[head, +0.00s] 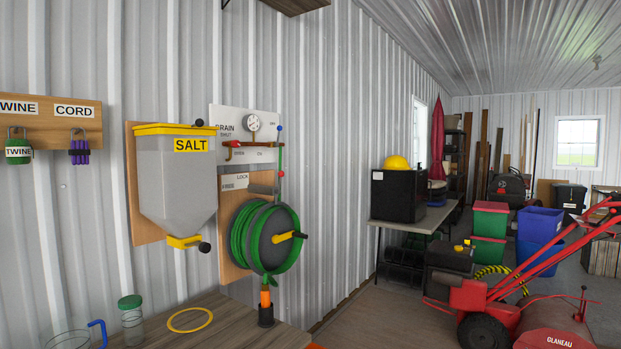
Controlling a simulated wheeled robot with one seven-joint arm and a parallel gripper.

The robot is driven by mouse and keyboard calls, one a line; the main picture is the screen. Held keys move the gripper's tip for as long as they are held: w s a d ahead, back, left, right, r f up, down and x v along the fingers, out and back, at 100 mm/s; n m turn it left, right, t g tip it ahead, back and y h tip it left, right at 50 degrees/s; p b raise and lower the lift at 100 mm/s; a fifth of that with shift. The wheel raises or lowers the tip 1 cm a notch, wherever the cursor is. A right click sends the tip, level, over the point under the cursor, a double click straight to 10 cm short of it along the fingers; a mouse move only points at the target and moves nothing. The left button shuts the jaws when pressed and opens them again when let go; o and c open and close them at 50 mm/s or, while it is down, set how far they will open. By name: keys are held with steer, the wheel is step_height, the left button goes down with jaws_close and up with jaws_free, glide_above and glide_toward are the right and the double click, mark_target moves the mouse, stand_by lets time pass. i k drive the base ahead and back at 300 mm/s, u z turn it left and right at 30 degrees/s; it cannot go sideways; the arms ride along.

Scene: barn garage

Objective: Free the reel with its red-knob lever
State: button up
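The hose reel (283,222) hangs on a wooden board (231,200) on the corrugated wall, with green hose (242,240) wound around its grey face. A small red knob (280,173) shows just above the reel, beside a white label reading LOCK (235,181). A dark grey piece (262,183) lies between the label and the knob; how it joins the knob is too small to tell. The hose end hangs down to an orange nozzle (265,298) in a dark holder. My gripper is not in view.
A salt hopper (178,185) hangs to the left. A wooden bench (215,322) below holds a jar (131,325) and a yellow ring. A red machine (480,297) stands right.

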mark_target(281, 173)
steer(key=u, duration=0.15)
steer(key=i, duration=1.8)
steer(key=u, duration=0.45)
